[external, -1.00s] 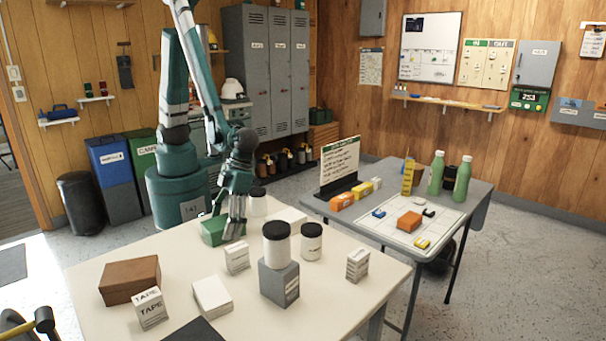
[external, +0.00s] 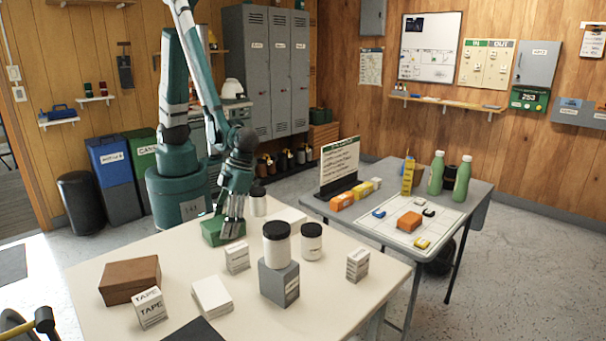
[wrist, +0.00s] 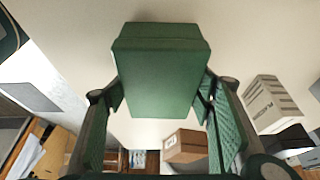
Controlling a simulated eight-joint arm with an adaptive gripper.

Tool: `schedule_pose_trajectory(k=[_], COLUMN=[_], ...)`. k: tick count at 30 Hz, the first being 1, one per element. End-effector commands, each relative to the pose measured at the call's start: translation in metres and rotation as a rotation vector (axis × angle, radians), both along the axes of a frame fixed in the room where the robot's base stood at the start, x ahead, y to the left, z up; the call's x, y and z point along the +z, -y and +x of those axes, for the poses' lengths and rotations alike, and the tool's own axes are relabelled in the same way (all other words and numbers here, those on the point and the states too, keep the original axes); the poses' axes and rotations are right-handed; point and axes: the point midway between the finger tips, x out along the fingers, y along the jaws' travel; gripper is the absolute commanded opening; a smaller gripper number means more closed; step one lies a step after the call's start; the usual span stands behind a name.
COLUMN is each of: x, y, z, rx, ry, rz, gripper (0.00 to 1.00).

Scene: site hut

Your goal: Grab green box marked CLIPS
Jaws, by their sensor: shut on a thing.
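The green box (external: 212,233) is at the far left part of the white table, and no marking on it can be read. In the wrist view the green box (wrist: 160,75) fills the upper middle, between the two fingers. My gripper (external: 234,218) is at the box in the external view, with its fingers pointing down. In the wrist view my gripper (wrist: 160,110) is shut on the box, one finger on each side. I cannot tell whether the box is touching the table.
The white table (external: 255,325) also holds a brown box (external: 130,280), TAPE boxes (external: 150,308), small white boxes (external: 237,257), a grey block (external: 279,284) with a black-lidded jar (external: 277,247) on it, and other jars (external: 311,242). A grey table (external: 375,238) stands to the right.

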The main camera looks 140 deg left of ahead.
Motion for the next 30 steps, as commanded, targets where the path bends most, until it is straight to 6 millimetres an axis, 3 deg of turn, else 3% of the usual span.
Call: schedule_pose_trajectory(k=[8, 24, 30], x=[0.016, 0.08, 0.095], y=[0.0, 0.0, 0.0], z=[0.0, 0.0, 0.0], rx=[0.0, 0.0, 0.0], ry=[0.0, 0.0, 0.0], rz=[0.0, 0.0, 0.0], gripper=[0.34, 0.34, 0.34])
